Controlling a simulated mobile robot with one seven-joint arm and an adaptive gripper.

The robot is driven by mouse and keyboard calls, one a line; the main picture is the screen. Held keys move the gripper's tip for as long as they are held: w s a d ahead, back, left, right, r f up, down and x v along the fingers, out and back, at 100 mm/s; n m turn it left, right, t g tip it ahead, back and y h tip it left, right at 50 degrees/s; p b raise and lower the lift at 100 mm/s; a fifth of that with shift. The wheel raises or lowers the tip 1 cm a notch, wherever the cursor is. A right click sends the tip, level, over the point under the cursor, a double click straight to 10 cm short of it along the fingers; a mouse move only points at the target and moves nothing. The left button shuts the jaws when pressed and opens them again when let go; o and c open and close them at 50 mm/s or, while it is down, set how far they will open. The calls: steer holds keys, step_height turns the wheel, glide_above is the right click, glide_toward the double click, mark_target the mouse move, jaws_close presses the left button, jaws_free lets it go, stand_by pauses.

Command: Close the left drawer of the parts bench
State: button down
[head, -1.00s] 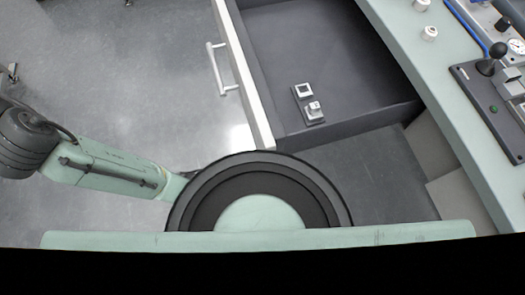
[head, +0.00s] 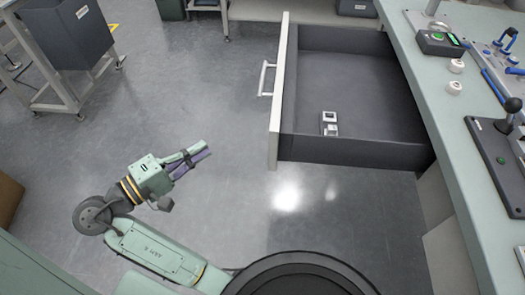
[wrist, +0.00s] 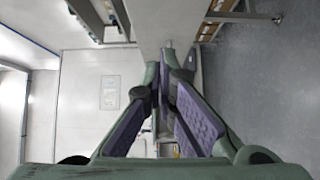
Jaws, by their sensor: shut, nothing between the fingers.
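The open drawer (head: 283,90) sticks out to the left from the parts bench (head: 440,110). It has a pale front panel, a white bar handle (head: 264,78) and dark grey walls. Two small parts (head: 329,123) lie on its floor near the front. My gripper (head: 207,150) is shut and empty, to the left of the drawer front and nearer to my body, clear of the panel and handle. In the wrist view its purple-padded fingers (wrist: 168,62) converge to the tips.
Grey floor (head: 200,80) is free between my gripper and the drawer. A metal-framed stand with a dark bin (head: 68,35) is at the far left. A joystick box (head: 500,150), white knobs and a button box (head: 440,43) sit on the bench top.

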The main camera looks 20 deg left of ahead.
steer(key=w+d+p, duration=0.2)
steer(key=w+d, duration=0.7)
steer(key=shift+d+f+h, duration=0.25)
steer(key=shift+d+h, duration=0.05)
steer(key=shift+d, duration=0.05)
